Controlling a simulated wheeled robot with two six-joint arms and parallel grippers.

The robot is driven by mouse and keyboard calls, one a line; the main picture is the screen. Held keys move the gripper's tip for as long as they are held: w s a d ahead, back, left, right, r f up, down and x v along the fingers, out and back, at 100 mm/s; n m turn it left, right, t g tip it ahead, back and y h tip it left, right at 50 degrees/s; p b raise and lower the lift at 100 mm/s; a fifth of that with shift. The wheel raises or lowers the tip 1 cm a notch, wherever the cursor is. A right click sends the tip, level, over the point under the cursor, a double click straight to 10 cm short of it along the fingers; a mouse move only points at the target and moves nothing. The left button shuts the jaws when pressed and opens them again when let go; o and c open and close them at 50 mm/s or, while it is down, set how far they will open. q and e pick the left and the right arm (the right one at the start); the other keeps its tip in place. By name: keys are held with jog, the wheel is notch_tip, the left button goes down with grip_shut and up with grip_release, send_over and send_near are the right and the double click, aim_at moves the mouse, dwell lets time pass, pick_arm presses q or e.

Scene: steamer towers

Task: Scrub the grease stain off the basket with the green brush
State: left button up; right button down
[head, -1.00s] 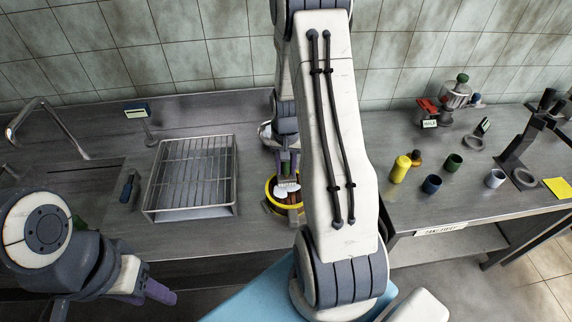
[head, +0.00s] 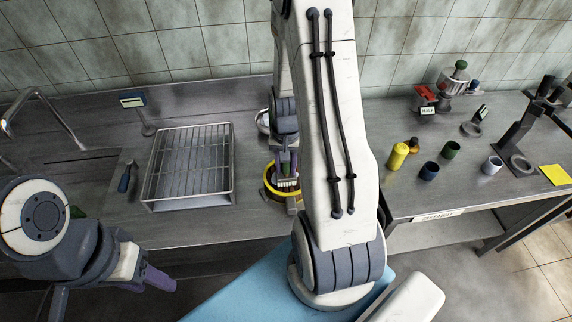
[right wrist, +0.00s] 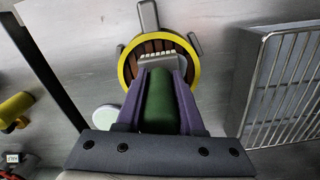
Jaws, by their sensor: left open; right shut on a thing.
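The basket is round with a yellow rim (head: 268,189) and a brown slatted floor, on the counter below my right arm. It shows more fully in the right wrist view (right wrist: 124,72). My right gripper (head: 287,170) is shut on the green brush. The brush's green handle (right wrist: 158,103) lies between the purple fingers, and its pale bristles (right wrist: 163,57) are over the basket floor; I cannot tell whether they touch it. I cannot make out the grease stain. My left gripper (head: 158,279) is open and empty, low at the left in front of the counter.
A wire rack tray (head: 188,165) stands just left of the basket. Grey fixture arms (right wrist: 148,14) surround the basket. A tap (head: 38,98) is at the left.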

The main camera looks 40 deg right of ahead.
jog(key=shift+w+d+f+p, duration=0.1)
jog(key=shift+w+d, duration=0.35)
jog(key=shift+w, duration=0.3)
jog(key=shift+w+d+r+p, duration=0.1)
jog(key=shift+w+d, duration=0.4)
jog(key=shift+w, duration=0.2)
jog(key=shift+w+d+f+p, duration=0.1)
jog(key=shift+w+d, duration=0.35)
jog(key=shift+w, duration=0.3)
jog(key=shift+s+a, duration=0.1)
jog(key=shift+s+a, duration=0.45)
jog(key=shift+s, duration=0.25)
jog(key=shift+s+a, duration=0.4)
jog(key=shift+s, duration=0.3)
jog(key=shift+s+a, duration=0.45)
jog(key=shift+s, duration=0.25)
jog(key=shift+w+d+p, duration=0.1)
jog(key=shift+w+d, duration=0.35)
jog(key=shift+w, duration=0.3)
jog(key=shift+w+d+p, duration=0.1)
jog(key=shift+w+d, duration=0.35)
jog(key=shift+w, duration=0.25)
jog(key=shift+w+d+p, duration=0.1)
jog(key=shift+w+d, duration=0.35)
jog(key=shift+w, duration=0.3)
jog(key=shift+r+p, duration=0.65)
jog(key=shift+r, duration=0.1)
